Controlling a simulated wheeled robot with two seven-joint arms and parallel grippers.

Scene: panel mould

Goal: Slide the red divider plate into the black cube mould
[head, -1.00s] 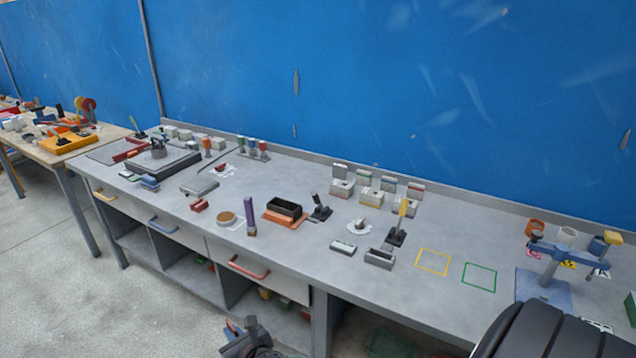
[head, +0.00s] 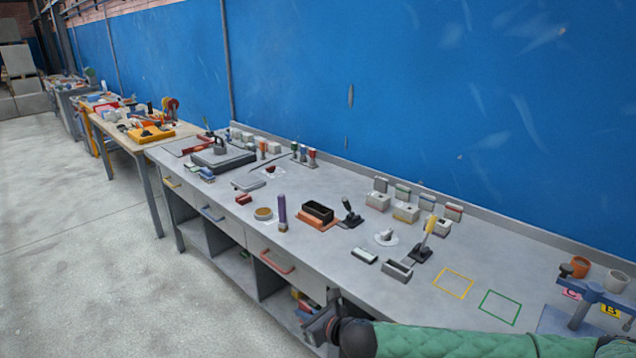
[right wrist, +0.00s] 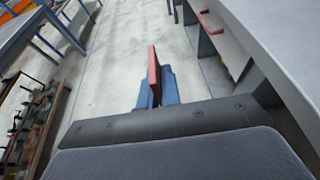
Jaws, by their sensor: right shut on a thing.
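The red divider plate (right wrist: 153,76) stands on edge between the blue fingers of my right gripper (right wrist: 156,94) in the right wrist view. The gripper is shut on it. In the head view my right gripper (head: 318,326) is at the bottom centre, in front of the bench's front edge and well apart from the mould. The plate cannot be made out clearly there. The black mould (head: 318,209), an open-topped dark box, sits on an orange base (head: 311,226) on the bench. My left gripper is not in view.
A purple-handled tool (head: 282,212) and a round tan pot (head: 263,213) stand left of the mould. A black-handled tool (head: 350,215) is close on its right. A grey open mould (head: 397,271) lies further right. Drawer handles (head: 277,262) jut from the bench front.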

